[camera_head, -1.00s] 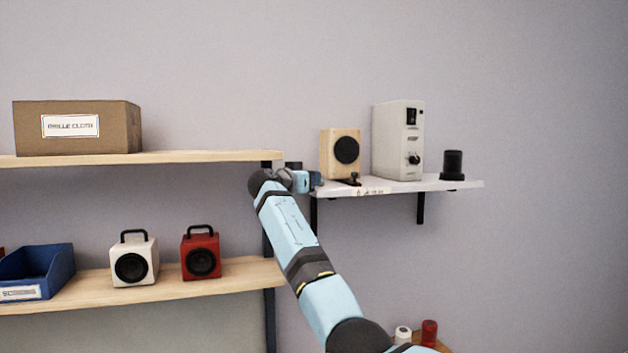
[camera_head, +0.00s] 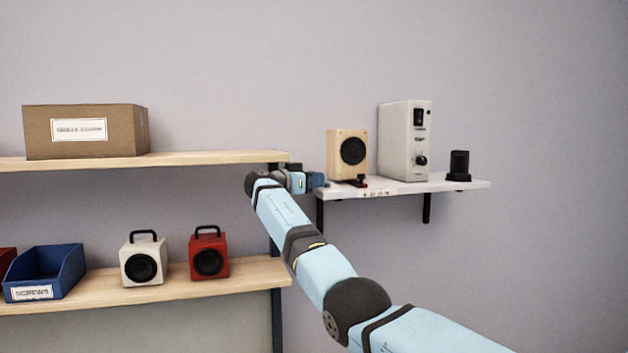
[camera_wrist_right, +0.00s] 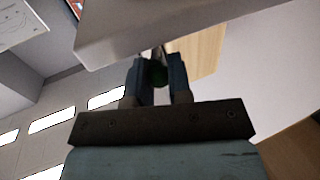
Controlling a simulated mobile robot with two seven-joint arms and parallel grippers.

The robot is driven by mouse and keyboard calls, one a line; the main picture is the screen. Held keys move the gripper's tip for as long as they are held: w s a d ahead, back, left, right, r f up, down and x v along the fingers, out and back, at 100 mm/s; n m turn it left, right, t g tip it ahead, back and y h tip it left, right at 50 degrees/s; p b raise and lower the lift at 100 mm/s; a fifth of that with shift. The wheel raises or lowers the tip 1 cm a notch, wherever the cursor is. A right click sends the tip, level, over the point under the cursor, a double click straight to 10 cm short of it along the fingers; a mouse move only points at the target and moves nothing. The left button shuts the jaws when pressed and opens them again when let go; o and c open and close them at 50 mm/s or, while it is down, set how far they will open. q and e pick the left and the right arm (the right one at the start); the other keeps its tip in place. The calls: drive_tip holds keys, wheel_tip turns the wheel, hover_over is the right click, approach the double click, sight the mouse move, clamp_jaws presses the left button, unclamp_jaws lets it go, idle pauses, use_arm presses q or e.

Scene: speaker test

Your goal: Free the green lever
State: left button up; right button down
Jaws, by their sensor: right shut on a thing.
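My right gripper (camera_head: 320,180) is at the left end of the white wall shelf (camera_head: 460,186), its jaws mostly hidden by its own wrist in the head view. The green lever cannot be made out in the head view. My left gripper is not in view.
The white shelf carries a wooden speaker (camera_head: 349,155), a tall white unit (camera_head: 405,140), a black cylinder (camera_head: 459,166) and a small red-and-black part (camera_head: 360,181). Left shelves hold a cardboard box (camera_head: 85,131), white (camera_head: 143,262) and red (camera_head: 208,254) speakers, and a blue bin (camera_head: 45,272).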

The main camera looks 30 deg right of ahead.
drive_tip(key=c, duration=1.1)
unclamp_jaws()
drive_tip(key=shift+o, duration=0.3)
drive_tip(key=shift+d, duration=0.1)
drive_tip(key=shift+a+f, duration=0.1)
drive_tip(key=shift+a, duration=0.4)
drive_tip(key=s+a+b, duration=0.1)
drive_tip(key=a+b, duration=0.3)
drive_tip(key=a, duration=0.8)
drive_tip(key=shift+s+a, duration=0.15)
drive_tip(key=shift+a, duration=0.25)
